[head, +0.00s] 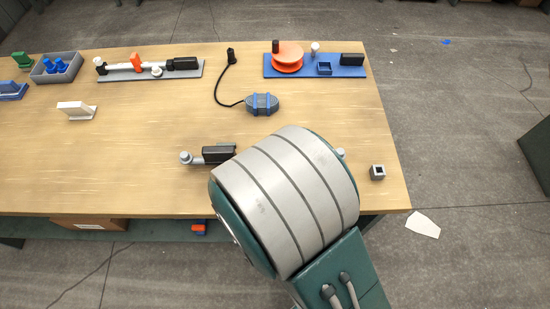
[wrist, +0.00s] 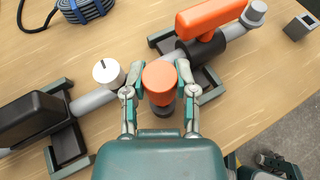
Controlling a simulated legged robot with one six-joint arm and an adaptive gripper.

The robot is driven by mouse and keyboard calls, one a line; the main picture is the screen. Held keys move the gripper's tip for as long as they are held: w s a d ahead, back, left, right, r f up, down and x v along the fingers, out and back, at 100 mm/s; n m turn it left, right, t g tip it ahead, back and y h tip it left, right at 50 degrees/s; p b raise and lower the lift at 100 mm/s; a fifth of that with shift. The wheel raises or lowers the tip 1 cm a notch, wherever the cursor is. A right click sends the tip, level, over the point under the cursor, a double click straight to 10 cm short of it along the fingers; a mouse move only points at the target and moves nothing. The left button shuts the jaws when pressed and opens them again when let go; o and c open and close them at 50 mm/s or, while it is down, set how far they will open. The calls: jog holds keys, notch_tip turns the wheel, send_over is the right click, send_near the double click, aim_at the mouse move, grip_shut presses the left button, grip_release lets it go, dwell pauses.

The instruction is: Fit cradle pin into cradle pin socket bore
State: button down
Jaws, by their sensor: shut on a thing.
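In the wrist view my gripper (wrist: 159,74) is shut on an upright piece with a round orange head (wrist: 160,88) and a dark lower part, which I take to be the cradle pin. Its lower end is mostly hidden under the head. It is right beside a grey pipe (wrist: 95,101) lying in dark cradles (wrist: 67,147). I cannot make out the cradle pin socket bore, and cannot tell whether the pin touches the cradle. In the head view my arm hides the gripper and the pin; only the pipe's left end (head: 187,158) and a black box (head: 218,154) show clearly.
The pipe carries a white knob (wrist: 108,72) and an orange handle (wrist: 210,17). A small grey hollow block (head: 377,172) stands near the table's right edge. A coiled cable unit (head: 262,104) and a blue board (head: 350,71) lie behind.

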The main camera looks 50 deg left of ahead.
jog(key=shift+f, duration=1.55)
jog(key=shift+c, duration=1.6)
grip_release()
jog(key=shift+s, duration=0.1)
jog(key=v, duration=1.1)
jog(key=shift+s+d, duration=0.2)
jog(key=shift+s, duration=0.1)
jog(key=shift+r, duration=0.1)
